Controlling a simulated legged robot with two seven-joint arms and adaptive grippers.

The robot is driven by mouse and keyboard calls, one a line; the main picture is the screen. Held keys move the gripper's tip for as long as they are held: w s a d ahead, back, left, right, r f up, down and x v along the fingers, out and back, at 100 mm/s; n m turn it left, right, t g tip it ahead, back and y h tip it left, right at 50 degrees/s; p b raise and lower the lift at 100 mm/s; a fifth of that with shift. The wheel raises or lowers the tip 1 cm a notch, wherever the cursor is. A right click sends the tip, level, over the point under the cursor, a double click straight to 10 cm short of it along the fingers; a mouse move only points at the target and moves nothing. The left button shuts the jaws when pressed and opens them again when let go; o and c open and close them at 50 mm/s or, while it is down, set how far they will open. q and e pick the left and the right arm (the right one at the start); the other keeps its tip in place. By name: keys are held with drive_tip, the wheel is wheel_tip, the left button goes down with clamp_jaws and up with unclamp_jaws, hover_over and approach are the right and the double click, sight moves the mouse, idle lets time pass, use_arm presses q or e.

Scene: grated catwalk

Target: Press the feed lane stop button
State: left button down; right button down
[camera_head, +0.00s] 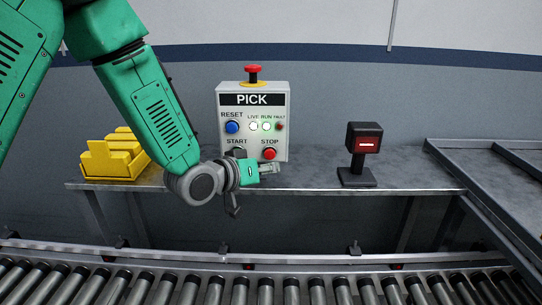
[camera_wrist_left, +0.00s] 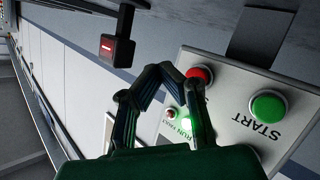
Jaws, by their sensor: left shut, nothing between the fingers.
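The control box (camera_head: 253,127) labelled PICK stands on the back bench. Its red STOP button (camera_head: 270,154) is at the lower right of the face, and it also shows in the left wrist view (camera_wrist_left: 201,74). My left gripper (camera_head: 273,168) is shut and empty, just below the STOP button in the head view. In the wrist view its closed fingertips (camera_wrist_left: 167,72) lie beside the red button, overlapping its edge; I cannot tell whether they touch. The green START button (camera_wrist_left: 268,107) shows clearly in the wrist view. My right gripper is not in view.
A blue RESET button (camera_head: 232,127) and a red mushroom button (camera_head: 253,69) are also on the box. A black device with a red display (camera_head: 367,144) stands right, yellow bins (camera_head: 112,157) left. A roller conveyor (camera_head: 240,290) runs in front.

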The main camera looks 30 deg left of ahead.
sight(270, 159)
use_arm(q)
drive_tip(key=w, duration=0.1)
drive_tip(key=w+a, duration=0.1)
drive_tip(key=w, duration=0.1)
drive_tip(key=shift+a+r+p, duration=0.1)
drive_tip(key=shift+a+p, duration=0.2)
drive_tip(key=shift+p, duration=0.05)
drive_tip(key=shift+a, duration=0.55)
idle(1.2)
drive_tip(key=shift+w+d, duration=0.25)
drive_tip(key=shift+d, duration=0.05)
